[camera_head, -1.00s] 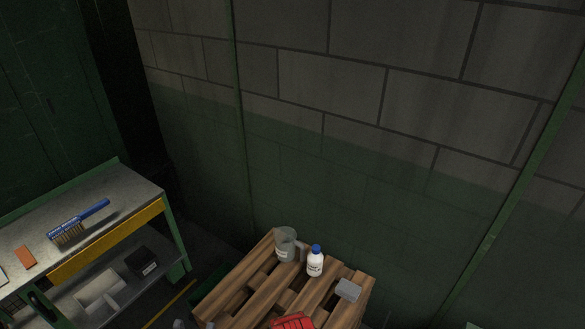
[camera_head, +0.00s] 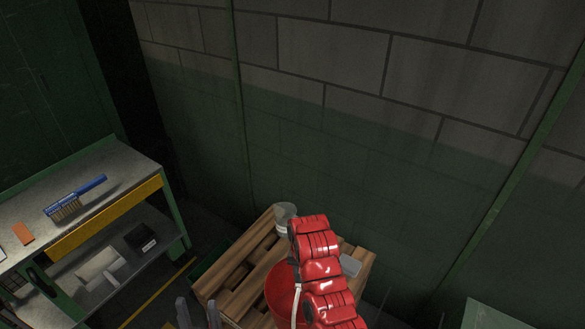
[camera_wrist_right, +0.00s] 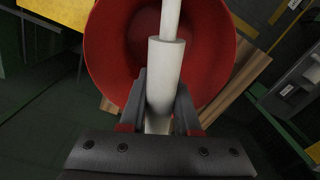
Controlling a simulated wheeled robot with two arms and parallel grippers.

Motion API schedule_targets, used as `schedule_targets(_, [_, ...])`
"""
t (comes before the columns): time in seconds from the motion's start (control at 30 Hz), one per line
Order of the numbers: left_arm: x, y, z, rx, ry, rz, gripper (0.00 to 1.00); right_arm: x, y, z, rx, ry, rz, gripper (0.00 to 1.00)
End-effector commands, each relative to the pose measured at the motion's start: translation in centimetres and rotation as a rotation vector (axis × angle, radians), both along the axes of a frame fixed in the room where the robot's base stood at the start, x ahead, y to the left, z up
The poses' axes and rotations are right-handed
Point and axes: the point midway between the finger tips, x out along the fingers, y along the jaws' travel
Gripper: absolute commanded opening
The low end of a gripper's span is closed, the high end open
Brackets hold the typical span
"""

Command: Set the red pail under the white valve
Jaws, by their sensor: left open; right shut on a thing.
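The red pail (camera_head: 281,290) is partly visible at the bottom of the head view, behind my red right arm and over the wooden pallet. Its open mouth fills the top of the right wrist view (camera_wrist_right: 108,45). My right gripper (camera_wrist_right: 160,105) is shut on the pail's white handle grip (camera_wrist_right: 164,72); in the head view my arm hides that gripper. My left gripper (camera_head: 198,310) shows two grey fingers, apart and empty, at the bottom edge, left of the pail. No white valve is visible in either view.
A metal workbench (camera_head: 120,172) on the left holds a blue-handled brush (camera_head: 75,197). A pale green surface (camera_head: 490,316) is at lower right.

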Motion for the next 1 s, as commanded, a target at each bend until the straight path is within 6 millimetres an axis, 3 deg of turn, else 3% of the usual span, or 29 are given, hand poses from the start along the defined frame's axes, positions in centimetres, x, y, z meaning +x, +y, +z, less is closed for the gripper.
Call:
schedule_targets(0.23, [0.0,0.0,-1.2,0.0,0.0,0.0,0.5,3.6,-1.8,2.2,-0.004,-0.003,0.045,0.0])
schedule_targets(0.77, [0.0,0.0,-2.1,0.0,0.0,0.0,0.5,6.2,-3.5,4.3,-0.003,0.002,0.076,0.0])
schedule_targets(1.0, [0.0,0.0,-3.1,0.0,0.0,0.0,0.5,8.1,-5.1,6.4,0.002,-0.001,0.091,0.0])
